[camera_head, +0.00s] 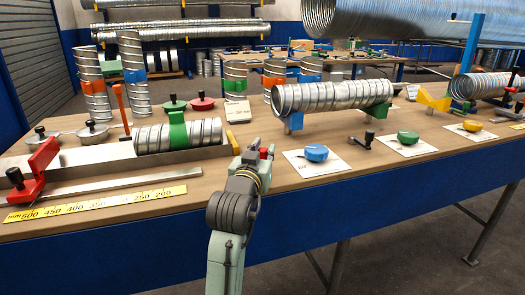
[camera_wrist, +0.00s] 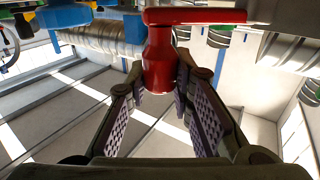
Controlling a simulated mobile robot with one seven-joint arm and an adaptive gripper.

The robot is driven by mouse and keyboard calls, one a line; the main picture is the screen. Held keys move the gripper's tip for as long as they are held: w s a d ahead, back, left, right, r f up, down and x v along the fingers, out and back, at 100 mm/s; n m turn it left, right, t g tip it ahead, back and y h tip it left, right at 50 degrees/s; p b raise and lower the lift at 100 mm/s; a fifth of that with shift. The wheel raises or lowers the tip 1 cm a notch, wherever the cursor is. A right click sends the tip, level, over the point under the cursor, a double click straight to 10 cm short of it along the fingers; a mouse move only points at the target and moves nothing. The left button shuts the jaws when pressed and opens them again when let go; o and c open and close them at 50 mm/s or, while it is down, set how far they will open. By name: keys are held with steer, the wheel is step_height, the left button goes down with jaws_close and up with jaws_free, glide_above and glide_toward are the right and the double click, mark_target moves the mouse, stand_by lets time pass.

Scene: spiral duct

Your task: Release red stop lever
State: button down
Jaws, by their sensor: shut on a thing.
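My gripper (camera_head: 262,155) is at the front edge of the bench, near its middle, in the head view. In the wrist view my gripper (camera_wrist: 160,95) has its two fingers on either side of the red stop lever (camera_wrist: 158,60) and is shut on its round grip. The lever's flat red arm (camera_wrist: 195,17) runs to the right across the top of the wrist view. In the head view only a small red part of the lever (camera_head: 268,149) shows at my fingertips. The lever's mount is hidden by my gripper there.
A spiral duct (camera_head: 335,96) rests on blue and green supports behind and right of my gripper. A blue knob (camera_head: 316,153) on a white plate is close on the right. A metal trough (camera_head: 90,160) holding a short duct (camera_head: 205,133) lies left, with a red clamp (camera_head: 40,165) at its end.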

steer(key=w+n+y, duration=0.1)
steer(key=y, duration=0.1)
steer(key=d+n+y+p, duration=0.1)
steer(key=shift+w+r+t+y+p, duration=0.1)
steer(key=shift+w+t+y+p, duration=0.2)
steer(key=shift+w+y, duration=0.1)
steer(key=shift+w+a+n+y, duration=0.1)
steer(key=shift+w+n+y, duration=0.15)
steer(key=shift+n+y, duration=0.6)
steer(key=c, duration=1.4)
jaws_free()
steer(key=shift+o, duration=0.2)
steer(key=s, duration=0.7)
steer(key=shift+s+d, duration=0.25)
steer(key=shift+d, duration=0.05)
